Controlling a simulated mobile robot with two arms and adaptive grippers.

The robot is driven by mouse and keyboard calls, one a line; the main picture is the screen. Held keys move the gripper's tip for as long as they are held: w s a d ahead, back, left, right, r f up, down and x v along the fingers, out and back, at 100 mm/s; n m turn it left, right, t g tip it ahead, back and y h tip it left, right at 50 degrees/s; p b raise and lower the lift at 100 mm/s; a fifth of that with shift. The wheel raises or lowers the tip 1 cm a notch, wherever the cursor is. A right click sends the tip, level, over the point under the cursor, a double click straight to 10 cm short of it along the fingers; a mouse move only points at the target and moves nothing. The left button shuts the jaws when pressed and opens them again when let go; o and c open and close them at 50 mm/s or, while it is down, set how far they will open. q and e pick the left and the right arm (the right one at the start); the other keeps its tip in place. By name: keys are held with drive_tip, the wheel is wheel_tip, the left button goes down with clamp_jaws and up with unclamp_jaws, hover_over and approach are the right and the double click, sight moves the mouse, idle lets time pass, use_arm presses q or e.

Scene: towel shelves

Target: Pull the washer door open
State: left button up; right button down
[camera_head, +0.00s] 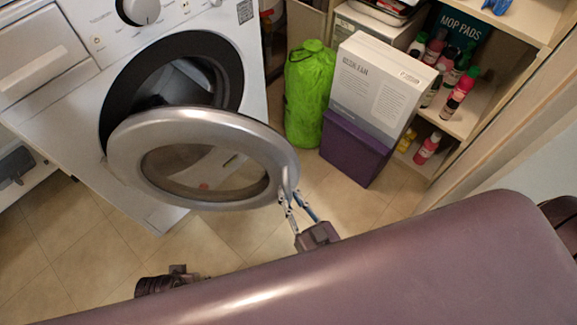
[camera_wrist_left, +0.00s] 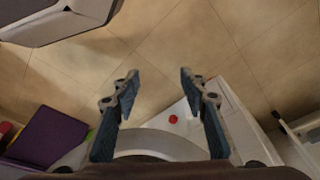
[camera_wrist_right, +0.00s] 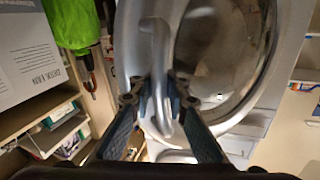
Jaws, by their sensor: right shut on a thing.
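The white washer (camera_head: 170,90) stands at the left with its round grey door (camera_head: 125,155) swung wide open, away from the dark drum opening. My right gripper (camera_head: 290,200) is at the door's free edge. In the right wrist view, my right gripper (camera_wrist_right: 158,90) is shut on the door handle (camera_wrist_right: 160,50), a raised grey bar on the rim; the washer door (camera_wrist_right: 240,110) fills the right of that view. My left gripper (camera_wrist_left: 160,85) is open and empty in the left wrist view, with floor and part of the door rim (camera_wrist_left: 155,143) between its fingers.
A green bag (camera_head: 308,95), a white box (camera_head: 375,85) and a purple bin (camera_head: 352,150) stand right of the washer. Shelves with bottles (camera_head: 460,95) are farther right. Tiled floor (camera_head: 225,235) lies clear below the door.

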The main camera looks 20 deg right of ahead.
use_arm(q)
drive_tip(key=shift+s+f+p, duration=0.2)
drive_tip(key=shift+s+f, duration=0.05)
drive_tip(key=shift+f, duration=0.6)
drive_tip(key=shift+s+f+p, duration=0.15)
drive_tip(key=shift+s+f, duration=0.1)
drive_tip(key=shift+f, duration=0.55)
use_arm(e)
drive_tip(key=s+a, duration=0.2)
drive_tip(key=s, duration=0.4)
drive_tip(key=shift+a, duration=0.1)
drive_tip(key=c, duration=2.2)
unclamp_jaws()
drive_tip(key=o, duration=0.3)
drive_tip(key=shift+s+r, duration=0.1)
use_arm(q)
drive_tip(key=shift+d+r, duration=0.1)
drive_tip(key=shift+d, duration=0.05)
drive_tip(key=shift+s, duration=0.1)
use_arm(e)
drive_tip(key=v, duration=1.2)
use_arm(q)
drive_tip(key=shift+c, duration=0.4)
